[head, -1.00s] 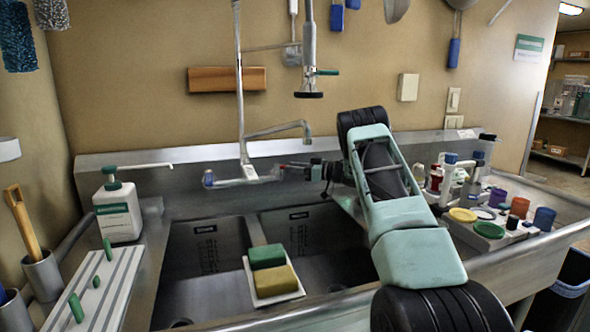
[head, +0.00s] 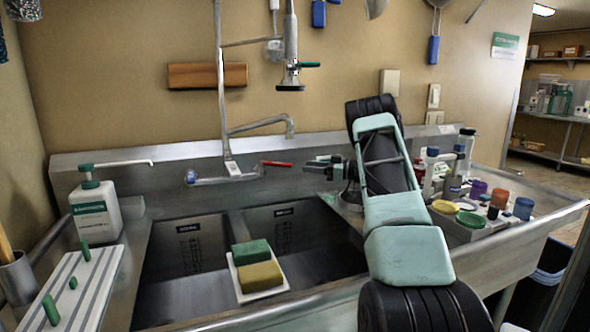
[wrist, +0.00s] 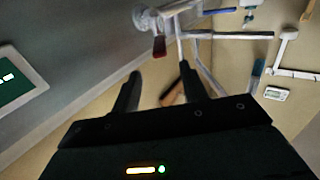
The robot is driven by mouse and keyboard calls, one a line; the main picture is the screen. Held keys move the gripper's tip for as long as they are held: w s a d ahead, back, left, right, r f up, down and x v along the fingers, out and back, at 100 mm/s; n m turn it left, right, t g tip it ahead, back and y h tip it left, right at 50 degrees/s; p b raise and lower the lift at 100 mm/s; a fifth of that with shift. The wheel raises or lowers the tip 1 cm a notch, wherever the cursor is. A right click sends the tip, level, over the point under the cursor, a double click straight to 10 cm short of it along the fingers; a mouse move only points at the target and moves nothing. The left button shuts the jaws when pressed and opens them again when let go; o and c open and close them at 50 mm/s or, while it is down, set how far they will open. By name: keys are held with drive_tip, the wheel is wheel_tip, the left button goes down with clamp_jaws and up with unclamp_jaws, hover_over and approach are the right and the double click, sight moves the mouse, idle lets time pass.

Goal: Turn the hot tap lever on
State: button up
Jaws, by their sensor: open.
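The hot tap lever (head: 277,163) is a short red handle at the right end of the chrome wall tap (head: 232,172). It points right, roughly level along the back wall. My gripper (head: 308,164) is open and empty, just right of the lever's tip with a small gap. In the wrist view the red lever (wrist: 159,46) lies ahead of the gap between the two dark fingertips (wrist: 159,75), not between them. The blue cold tap lever (head: 191,177) is at the tap's left end.
A swivel spout (head: 262,124) and a hanging spray head (head: 290,84) are above the tap. Below is a double sink (head: 190,265) with a tray of sponges (head: 258,268). A soap bottle (head: 95,208) stands left. Cups and jars (head: 479,188) crowd the right counter.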

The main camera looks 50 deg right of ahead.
drive_tip(key=shift+v, duration=2.6)
drive_tip(key=shift+w, duration=0.1)
